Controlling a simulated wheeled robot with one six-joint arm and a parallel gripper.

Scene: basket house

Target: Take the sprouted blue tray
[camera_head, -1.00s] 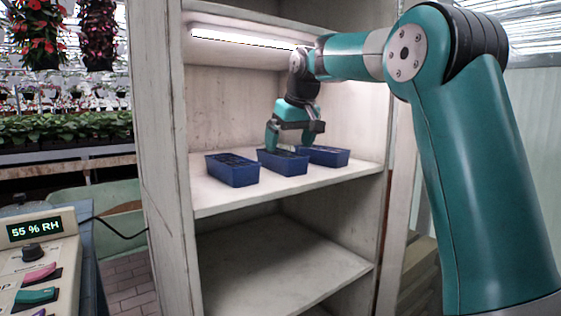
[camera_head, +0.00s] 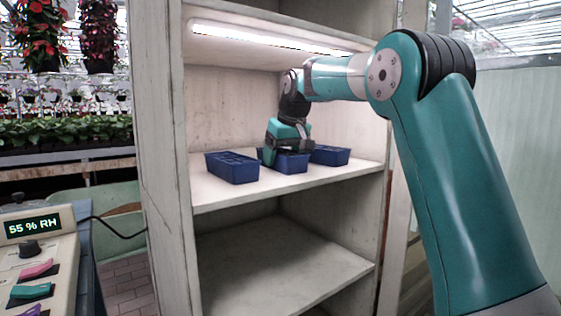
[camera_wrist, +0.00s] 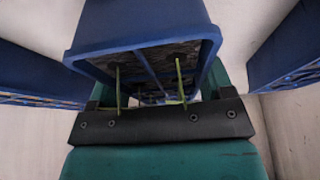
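Three dark blue trays stand in a row on the lit shelf: a left tray (camera_head: 232,169), a middle tray (camera_head: 292,165) and a right tray (camera_head: 331,155). In the wrist view the middle tray (camera_wrist: 143,22) shows dark soil in cells and two thin green sprouts (camera_wrist: 180,80). No sprouts show in the visible parts of the left tray (camera_wrist: 35,80) and right tray (camera_wrist: 285,50). My gripper (camera_head: 288,152) is down at the middle tray, with its fingers spread on either side. Whether they touch it is unclear. The tray rests on the shelf.
The side trays stand close to my fingers. The shelf unit has a left side panel (camera_head: 160,150), a lamp (camera_head: 260,38) above the trays and an empty lower shelf (camera_head: 280,265). A control box (camera_head: 40,255) reading 55 % RH is at lower left.

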